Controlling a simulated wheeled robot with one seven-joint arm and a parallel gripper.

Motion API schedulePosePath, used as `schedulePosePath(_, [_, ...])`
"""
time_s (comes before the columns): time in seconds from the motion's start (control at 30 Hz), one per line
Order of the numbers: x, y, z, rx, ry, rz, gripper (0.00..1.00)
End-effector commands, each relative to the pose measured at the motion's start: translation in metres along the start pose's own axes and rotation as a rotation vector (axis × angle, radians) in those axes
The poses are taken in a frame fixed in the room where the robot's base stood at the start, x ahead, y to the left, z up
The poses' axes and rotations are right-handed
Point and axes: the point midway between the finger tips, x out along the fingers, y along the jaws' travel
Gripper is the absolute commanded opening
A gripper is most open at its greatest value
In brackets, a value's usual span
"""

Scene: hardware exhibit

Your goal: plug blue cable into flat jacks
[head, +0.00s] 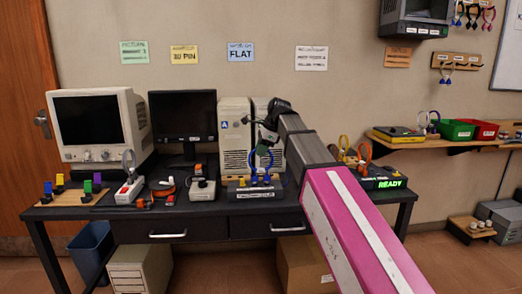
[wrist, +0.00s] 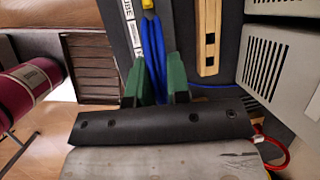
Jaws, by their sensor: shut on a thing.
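The blue cable (head: 262,163) forms a loop over a dark, labelled jack box (head: 246,191) with yellow parts on top, near the middle of the desk. My gripper (wrist: 153,68) has green fingers, shut on the blue cable (wrist: 155,45) in the wrist view. There the cable runs as side-by-side blue strands up from between the fingers, beside a white label strip (wrist: 130,22). A yellow piece (wrist: 148,4) shows at the top edge. In the head view my wrist is above the box. I cannot tell whether the cable's ends sit in jacks.
Beige towers (head: 236,128) stand close behind the cable. A white switch box (head: 202,189) is left of the jack box. A black box with a green READY display (head: 390,183) and orange loops stands right. Monitors (head: 184,120) fill the back left. A blue FLAT sign (head: 240,52) hangs above.

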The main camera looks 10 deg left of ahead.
Motion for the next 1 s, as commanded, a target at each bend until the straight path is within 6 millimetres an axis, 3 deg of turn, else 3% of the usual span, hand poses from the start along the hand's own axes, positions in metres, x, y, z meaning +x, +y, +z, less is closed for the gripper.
schedulePosePath(1.0, [0.0051, 0.0008, -0.0020, 0.006, 0.001, 0.013, 0.00])
